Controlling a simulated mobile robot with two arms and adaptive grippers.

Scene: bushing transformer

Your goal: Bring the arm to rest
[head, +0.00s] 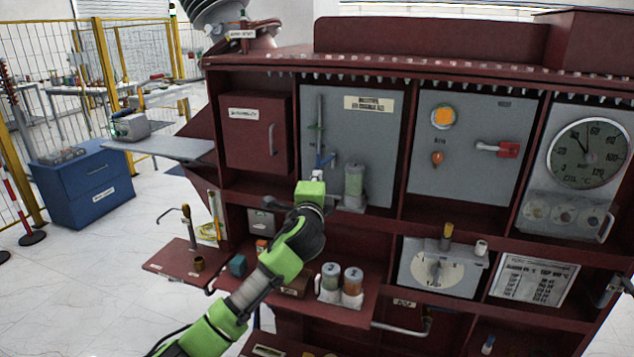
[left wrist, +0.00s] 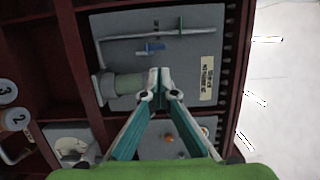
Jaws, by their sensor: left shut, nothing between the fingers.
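My left arm reaches up from the bottom of the head view to the dark red cabinet (head: 390,75). My left gripper (left wrist: 160,72) is shut and empty, its two fingertips together in the left wrist view. In the head view its fingers are mostly hidden behind its green body. I cannot make out my right gripper.
A shelf below holds two numbered jars (head: 352,281). A red-handled switch (head: 508,149) and a round gauge (head: 588,153) are to the right. A side shelf (head: 180,262) juts out left. A blue cabinet (head: 88,184) stands by the yellow fence.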

